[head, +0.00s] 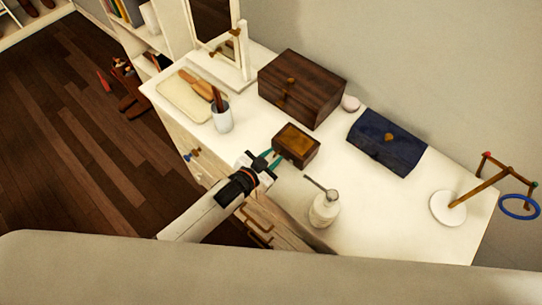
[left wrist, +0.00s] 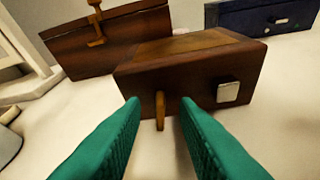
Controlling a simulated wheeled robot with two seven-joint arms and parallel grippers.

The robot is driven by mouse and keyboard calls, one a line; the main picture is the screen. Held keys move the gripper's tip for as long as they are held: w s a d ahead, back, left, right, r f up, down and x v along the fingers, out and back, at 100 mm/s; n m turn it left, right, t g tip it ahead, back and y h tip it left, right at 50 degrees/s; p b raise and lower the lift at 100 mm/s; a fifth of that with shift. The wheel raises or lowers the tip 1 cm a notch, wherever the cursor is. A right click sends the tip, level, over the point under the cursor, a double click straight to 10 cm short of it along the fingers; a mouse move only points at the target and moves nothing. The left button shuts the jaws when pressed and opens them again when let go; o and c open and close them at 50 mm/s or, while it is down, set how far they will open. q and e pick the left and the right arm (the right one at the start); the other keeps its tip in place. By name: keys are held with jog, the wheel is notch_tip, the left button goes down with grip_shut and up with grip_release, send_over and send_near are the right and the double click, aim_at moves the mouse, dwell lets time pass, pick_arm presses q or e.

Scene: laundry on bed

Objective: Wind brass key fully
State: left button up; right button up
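A small brown wooden box (head: 297,145) stands on the white dresser top, and its front face fills the middle of the left wrist view (left wrist: 190,80). The brass key (left wrist: 160,112) sticks out of that front face, low and left of centre. My left gripper (head: 271,160) is at the front of the box. Its green fingers (left wrist: 161,108) are open, one on each side of the key, with gaps visible between them and it. The key cannot be made out in the head view. My right gripper is not in view.
A larger dark wooden box (head: 302,88) stands behind, and a blue case (head: 388,142) lies to the right. A ring stand (head: 448,208) is far right.

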pick_arm(q)
grip_shut()
jog(key=shift+s+d+f, duration=0.1)
jog(key=shift+d, duration=0.05)
jog(key=shift+f+m+t+y+b, duration=0.1)
jog(key=shift+m+t+y+b, duration=0.4)
jog(key=shift+m, duration=0.4)
jog(key=shift+s+m+b, duration=0.1)
jog(key=shift+m+b, duration=0.3)
jog(key=shift+m, duration=0.2)
grip_release()
